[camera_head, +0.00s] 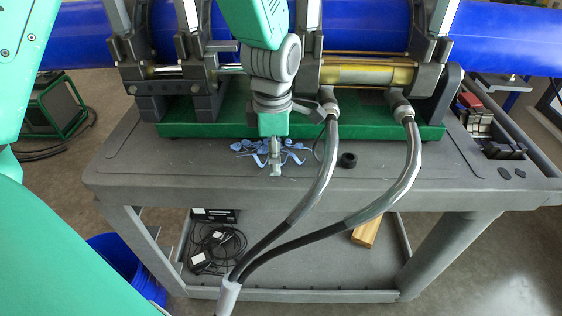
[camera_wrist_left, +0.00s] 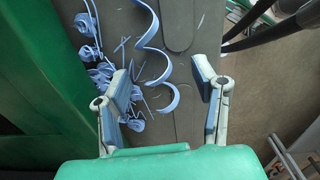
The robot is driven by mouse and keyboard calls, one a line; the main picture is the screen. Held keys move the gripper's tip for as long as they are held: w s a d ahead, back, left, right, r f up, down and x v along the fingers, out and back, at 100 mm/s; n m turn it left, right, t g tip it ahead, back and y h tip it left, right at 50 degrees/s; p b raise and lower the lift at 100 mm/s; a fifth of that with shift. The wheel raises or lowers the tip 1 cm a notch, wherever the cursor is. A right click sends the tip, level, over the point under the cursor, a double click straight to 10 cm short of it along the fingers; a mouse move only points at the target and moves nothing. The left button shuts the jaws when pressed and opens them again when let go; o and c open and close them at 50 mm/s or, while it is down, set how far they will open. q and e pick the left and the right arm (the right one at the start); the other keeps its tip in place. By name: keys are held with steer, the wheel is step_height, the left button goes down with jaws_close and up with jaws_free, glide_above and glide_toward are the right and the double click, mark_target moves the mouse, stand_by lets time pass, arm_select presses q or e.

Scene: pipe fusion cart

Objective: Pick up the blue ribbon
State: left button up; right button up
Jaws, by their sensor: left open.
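Blue ribbon curls and shavings (camera_head: 245,147) lie in a loose pile on the grey cart top, in front of the green machine base. In the left wrist view a long wavy blue ribbon (camera_wrist_left: 177,95) lies between the open fingers, with a tangle of curls at the left finger. My left gripper (camera_head: 275,168) points down over the pile and hides part of it. It also shows in the left wrist view (camera_wrist_left: 162,82), its two fingers apart with nothing held. I cannot tell its exact height above the ribbon. My right gripper is not in view.
The pipe clamps on a green base (camera_head: 390,130) stand just behind the pile, with a blue pipe (camera_head: 505,38) across them. Two hoses (camera_head: 405,170) run down over the cart's front edge. The cart top (camera_head: 150,175) is clear at left.

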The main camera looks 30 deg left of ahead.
arm_select(q)
steer(key=shift+f, duration=0.3)
steer(key=shift+a, duration=0.15)
steer(key=c, duration=0.8)
steer(key=shift+o, duration=0.2)
steer(key=shift+r, duration=0.1)
step_height(320, 180, up, 18)
steer(key=p, duration=0.4)
